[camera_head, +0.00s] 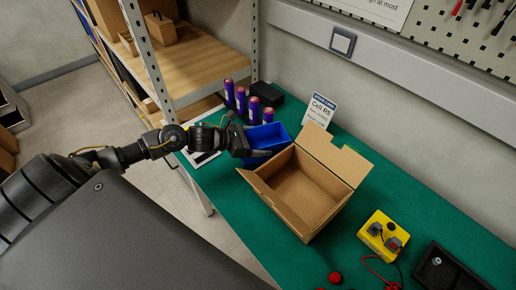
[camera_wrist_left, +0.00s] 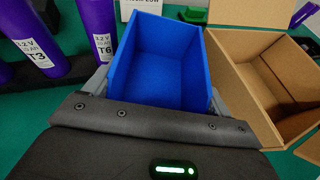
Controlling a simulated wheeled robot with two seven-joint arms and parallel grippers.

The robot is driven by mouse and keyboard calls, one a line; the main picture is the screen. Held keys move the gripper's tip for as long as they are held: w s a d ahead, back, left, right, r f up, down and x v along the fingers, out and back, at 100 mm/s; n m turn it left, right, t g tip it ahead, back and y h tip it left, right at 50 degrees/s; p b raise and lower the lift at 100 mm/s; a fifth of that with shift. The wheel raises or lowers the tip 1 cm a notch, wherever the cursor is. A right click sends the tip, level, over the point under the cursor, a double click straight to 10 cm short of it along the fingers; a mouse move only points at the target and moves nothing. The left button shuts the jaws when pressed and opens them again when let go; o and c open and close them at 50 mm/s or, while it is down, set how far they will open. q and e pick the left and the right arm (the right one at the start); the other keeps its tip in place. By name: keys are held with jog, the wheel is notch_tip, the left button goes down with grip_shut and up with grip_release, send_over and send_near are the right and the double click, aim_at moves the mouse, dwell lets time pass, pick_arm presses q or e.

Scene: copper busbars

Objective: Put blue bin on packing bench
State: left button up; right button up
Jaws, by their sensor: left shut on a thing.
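The blue bin (camera_head: 268,136) is an empty open-topped box at the back of the green packing bench (camera_head: 222,184), just left of the open cardboard box. In the left wrist view the blue bin (camera_wrist_left: 166,60) fills the middle, with a grey finger on each side of it. My left gripper (camera_head: 246,143) is shut on the bin. The arm hides part of the bin in the head view. I cannot tell whether the bin's base touches the bench. My right gripper is not in view.
An open cardboard box (camera_head: 301,190) stands right beside the bin. Several purple cylinders (camera_head: 240,100) and a black box (camera_head: 267,94) stand behind it. A sign (camera_head: 319,111), a yellow control box (camera_head: 382,234) and a black case (camera_head: 445,268) are also on the bench.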

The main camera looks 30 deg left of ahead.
aim_at(262, 144)
pick_arm(q)
notch_tip(262, 144, down, 2)
jog(key=shift+f, duration=0.1)
jog(key=shift+f+b, duration=0.35)
jog(key=shift+f, duration=0.05)
jog(key=o, duration=0.9)
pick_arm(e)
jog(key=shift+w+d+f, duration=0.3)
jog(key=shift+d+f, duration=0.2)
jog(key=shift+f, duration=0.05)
